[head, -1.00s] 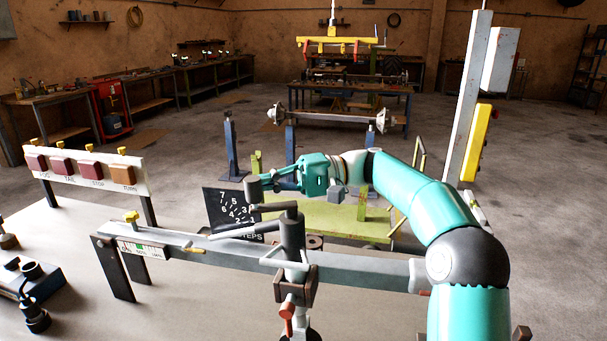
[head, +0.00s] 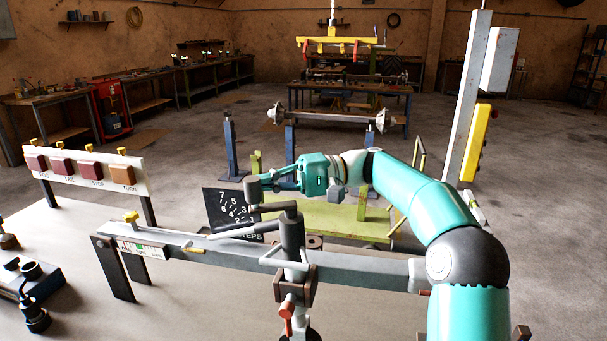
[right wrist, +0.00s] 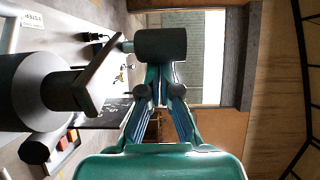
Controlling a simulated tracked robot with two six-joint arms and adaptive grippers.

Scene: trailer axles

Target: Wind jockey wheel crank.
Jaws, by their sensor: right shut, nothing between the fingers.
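The jockey wheel (head: 291,235) stands as an upright grey post clamped to the drawbar (head: 190,245), its lower end cut off by the frame. Its crank arm (head: 276,207) points left from the post top and carries an upright dark grey knob (head: 252,187). My right gripper (head: 268,181) is at the knob's right side, shut with nothing held. In the right wrist view the knob (right wrist: 160,44) lies across the ends of the converging fingers (right wrist: 160,80) and hides the tips; I cannot tell whether they touch it. My left gripper is not in view.
A black numbered steps dial (head: 232,214) stands just behind the crank. A lamp board (head: 90,170) is at the left, and a black fitting (head: 33,310) lies on the pale bench at the front left. A green stand (head: 330,215) is behind my right arm.

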